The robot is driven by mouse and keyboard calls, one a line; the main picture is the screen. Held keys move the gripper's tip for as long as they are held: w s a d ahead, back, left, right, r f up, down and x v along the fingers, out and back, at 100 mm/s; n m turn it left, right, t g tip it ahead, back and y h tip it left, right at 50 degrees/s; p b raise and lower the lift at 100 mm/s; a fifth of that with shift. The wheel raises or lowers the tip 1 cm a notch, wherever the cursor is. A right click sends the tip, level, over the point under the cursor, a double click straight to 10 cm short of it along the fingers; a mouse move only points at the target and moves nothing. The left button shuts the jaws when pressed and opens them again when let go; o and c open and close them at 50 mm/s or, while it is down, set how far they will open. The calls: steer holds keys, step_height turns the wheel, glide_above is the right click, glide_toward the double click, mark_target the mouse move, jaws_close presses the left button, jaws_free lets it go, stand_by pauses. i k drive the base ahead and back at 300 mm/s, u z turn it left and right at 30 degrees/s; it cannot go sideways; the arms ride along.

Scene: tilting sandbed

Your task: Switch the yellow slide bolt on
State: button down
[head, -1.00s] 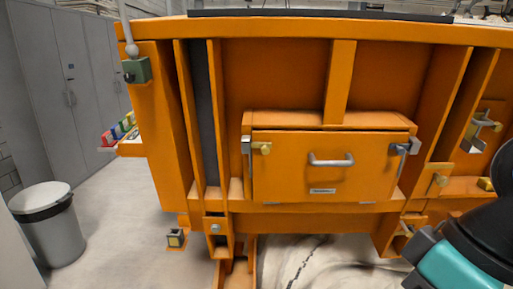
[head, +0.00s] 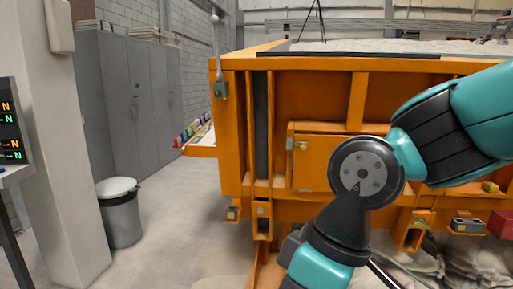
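A small yellow knob-like fitting (head: 301,145), which may be the slide bolt, sits at the upper left corner of the orange hatch (head: 314,170) on the front of the orange sandbed. It is too small to tell its position. Another small yellow piece (head: 489,187) shows low on the right; I cannot tell what it is. My teal and black arm crosses in front and hides most of the hatch, with its handle and right side. The arm bends down and leaves the bottom edge, so my gripper is not in view.
A grey bin (head: 120,215) stands left of the sandbed, near grey lockers (head: 130,100). A screen (head: 11,135) is at the far left. A ledge with coloured blocks (head: 193,131) juts from the sandbed's left side. The floor between bin and sandbed is clear.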

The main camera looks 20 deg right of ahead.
mark_target(304, 145)
steer(key=u, duration=0.15)
steer(key=i, duration=1.5)
steer(key=z, duration=0.6)
